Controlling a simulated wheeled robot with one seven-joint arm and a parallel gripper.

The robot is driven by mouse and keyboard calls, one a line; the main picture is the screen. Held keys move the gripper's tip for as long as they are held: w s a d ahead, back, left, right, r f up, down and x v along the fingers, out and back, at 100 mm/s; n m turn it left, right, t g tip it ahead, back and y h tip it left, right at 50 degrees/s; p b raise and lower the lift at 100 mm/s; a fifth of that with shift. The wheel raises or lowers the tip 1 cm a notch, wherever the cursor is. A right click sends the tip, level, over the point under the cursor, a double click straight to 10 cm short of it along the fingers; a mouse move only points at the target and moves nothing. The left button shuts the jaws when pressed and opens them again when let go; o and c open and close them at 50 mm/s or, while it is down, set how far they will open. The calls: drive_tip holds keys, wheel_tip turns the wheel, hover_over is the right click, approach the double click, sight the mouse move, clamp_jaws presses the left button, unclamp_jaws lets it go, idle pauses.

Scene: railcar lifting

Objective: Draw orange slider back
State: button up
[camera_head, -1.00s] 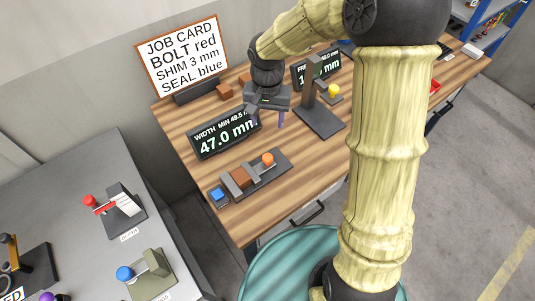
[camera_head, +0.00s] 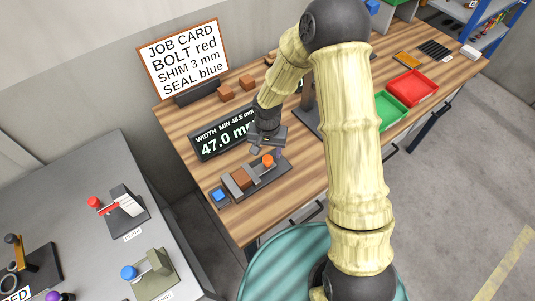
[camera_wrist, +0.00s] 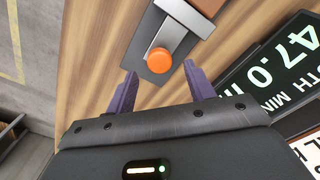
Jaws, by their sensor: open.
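The orange slider knob (camera_head: 267,160) sits at the right end of a dark grey gauge base (camera_head: 281,171) on the wooden table. Beside the knob are grey jaws and a brown block (camera_head: 240,178), with a blue part (camera_head: 218,194) at the left end. My gripper (camera_head: 262,152) is close above the knob. In the wrist view the orange knob (camera_wrist: 159,60) lies ahead of the fingertips and roughly midway between them. My purple-fingered gripper (camera_wrist: 160,82) is open and empty, apart from the knob.
A display (camera_head: 222,133) reading 47.0 mm stands just behind the gauge. A job card (camera_head: 181,57) stands at the back left. Brown blocks (camera_head: 247,83) lie behind; green (camera_head: 390,110) and red (camera_head: 411,87) trays sit right. The table front is clear.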

sight(267, 158)
drive_tip(key=shift+f, duration=1.8)
clamp_jaws()
